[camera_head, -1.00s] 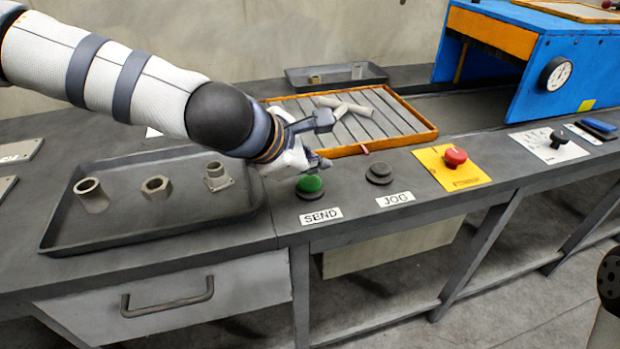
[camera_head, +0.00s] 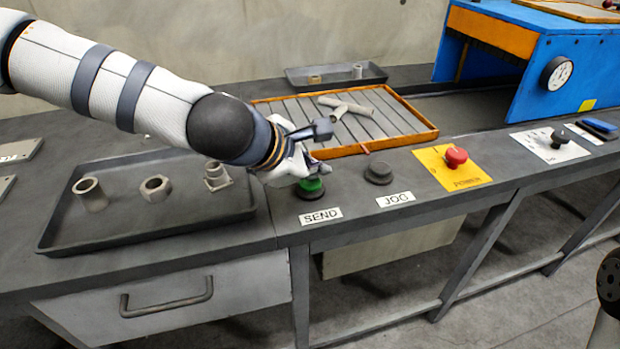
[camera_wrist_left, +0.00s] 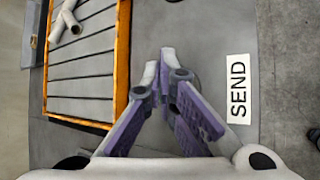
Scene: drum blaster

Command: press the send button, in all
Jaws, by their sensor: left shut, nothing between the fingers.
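The green send button (camera_head: 311,187) sits in a dark round base on the bench, above the white SEND label (camera_head: 321,216). My left gripper (camera_head: 318,174) is shut and empty, its fingertips right over the button and covering its upper part. I cannot tell if the fingertips touch it. In the left wrist view, the closed fingers (camera_wrist_left: 168,65) hide the button, and the SEND label (camera_wrist_left: 238,89) lies to their right. My right gripper is not in view.
A dark JOG button (camera_head: 378,173) and a red knob on a yellow POWER plate (camera_head: 434,162) lie to the right. An orange-framed slatted tray (camera_head: 430,133) with pale pipe pieces is behind. A dark tray (camera_head: 130,238) with several fittings is at left.

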